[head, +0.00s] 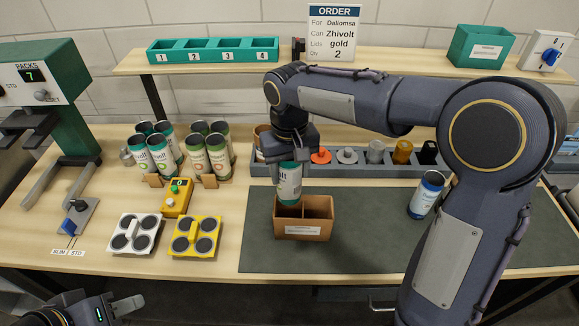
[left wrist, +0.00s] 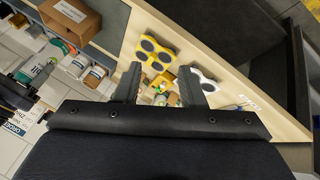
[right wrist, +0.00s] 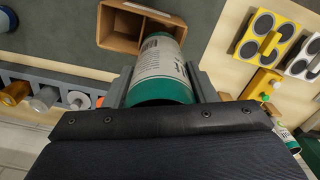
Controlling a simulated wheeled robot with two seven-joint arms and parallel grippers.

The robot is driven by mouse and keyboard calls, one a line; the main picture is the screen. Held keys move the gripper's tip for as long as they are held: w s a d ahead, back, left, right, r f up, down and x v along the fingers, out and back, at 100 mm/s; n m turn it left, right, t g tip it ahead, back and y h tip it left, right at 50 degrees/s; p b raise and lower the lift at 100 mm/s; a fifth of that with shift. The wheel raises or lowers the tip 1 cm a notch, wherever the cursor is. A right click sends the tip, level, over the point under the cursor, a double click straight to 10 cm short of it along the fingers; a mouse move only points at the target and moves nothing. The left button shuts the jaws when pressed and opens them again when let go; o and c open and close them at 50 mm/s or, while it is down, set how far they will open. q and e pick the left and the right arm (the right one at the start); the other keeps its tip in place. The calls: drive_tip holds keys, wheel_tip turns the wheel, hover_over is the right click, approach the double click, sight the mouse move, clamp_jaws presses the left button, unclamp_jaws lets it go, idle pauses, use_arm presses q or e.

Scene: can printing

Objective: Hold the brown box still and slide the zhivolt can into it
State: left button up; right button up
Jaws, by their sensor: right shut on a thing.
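The brown box (head: 305,229) stands on the dark mat, with two compartments and a white label on its front. My right gripper (head: 289,166) is shut on a white can with green ends (head: 289,187), its side print partly readable. The can is upright over the box's left compartment; its lower end is at or just behind the front rim, and how deep it sits cannot be told. My left gripper (left wrist: 168,82) is open and empty, away from the box at the front left (head: 115,310).
A blue-topped can (head: 426,195) stands on the mat (head: 365,240) at right. Several cans (head: 165,150) stand in racks at left. A white lid tray (head: 135,234) and a yellow lid tray (head: 195,237) lie in front. A grey rack (head: 345,170) runs behind the box.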

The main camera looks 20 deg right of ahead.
use_arm(q)
drive_tip(key=shift+f+b, duration=0.3)
drive_tip(key=shift+f, duration=0.2)
drive_tip(key=o, duration=0.3)
drive_tip(key=shift+w+r, duration=0.1)
drive_tip(key=shift+o, duration=1.4)
drive_tip(key=shift+w+d+r, duration=0.1)
drive_tip(key=shift+w+d, duration=0.05)
drive_tip(key=o, duration=0.7)
drive_tip(key=w+d+r+n+g+h, duration=0.1)
drive_tip(key=w+d+n+g+h, duration=0.1)
drive_tip(key=w, duration=0.4)
drive_tip(key=shift+d+r+g, duration=0.15)
drive_tip(key=shift+d+g, duration=0.55)
drive_tip(key=w+d+f+n+g+h, duration=0.45)
drive_tip(key=w+d+f+h, duration=0.2)
drive_tip(key=w+d, duration=0.35)
drive_tip(key=w+d+f+n+g+h, duration=0.3)
drive_tip(key=w+d+f+n+h, duration=0.25)
drive_tip(key=w+d+f, duration=0.3)
drive_tip(key=shift+n+y, duration=0.3)
drive_tip(key=shift+n, duration=0.1)
drive_tip(key=x, duration=1.2)
drive_tip(key=shift+w+d+r, duration=0.1)
drive_tip(key=shift+w+r, duration=0.1)
drive_tip(key=shift+w, duration=0.05)
